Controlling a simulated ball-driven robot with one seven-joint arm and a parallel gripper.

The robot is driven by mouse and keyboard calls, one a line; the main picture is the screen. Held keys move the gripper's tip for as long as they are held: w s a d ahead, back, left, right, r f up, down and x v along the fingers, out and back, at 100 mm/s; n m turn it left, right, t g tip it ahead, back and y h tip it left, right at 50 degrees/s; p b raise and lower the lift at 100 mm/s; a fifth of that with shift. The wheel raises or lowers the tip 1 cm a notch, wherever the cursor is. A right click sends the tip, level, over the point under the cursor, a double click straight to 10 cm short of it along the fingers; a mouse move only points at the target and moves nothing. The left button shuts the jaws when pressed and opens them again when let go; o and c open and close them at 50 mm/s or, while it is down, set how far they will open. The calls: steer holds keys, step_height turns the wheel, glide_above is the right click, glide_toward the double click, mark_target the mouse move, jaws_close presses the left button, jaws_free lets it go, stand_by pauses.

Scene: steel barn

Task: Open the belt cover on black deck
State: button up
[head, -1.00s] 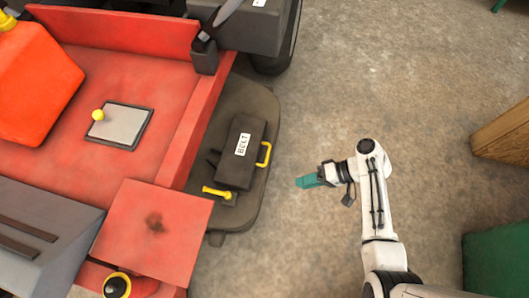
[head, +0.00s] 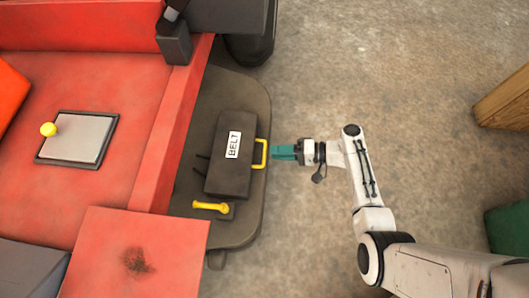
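The belt cover (head: 228,172) is a dark box lid with a white "BELT" label, lying closed on the black deck (head: 247,105) beside the red machine body. A yellow handle (head: 262,154) stands on its right edge. A yellow latch lever (head: 210,206) lies just below the cover's near edge. My gripper (head: 275,153) has teal fingers and points left, with its tips just right of the yellow handle. A small gap seems to show between tips and handle. From above I cannot tell the finger opening or the height over the deck.
A red plate (head: 135,262) is at lower left. A wooden box (head: 505,98) and green object (head: 508,228) stand far right. Concrete floor between is clear.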

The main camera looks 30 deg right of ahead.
mark_target(265, 152)
steer(key=b+x, duration=0.1)
steer(key=x, duration=0.4)
steer(key=shift+c, duration=0.4)
jaws_close()
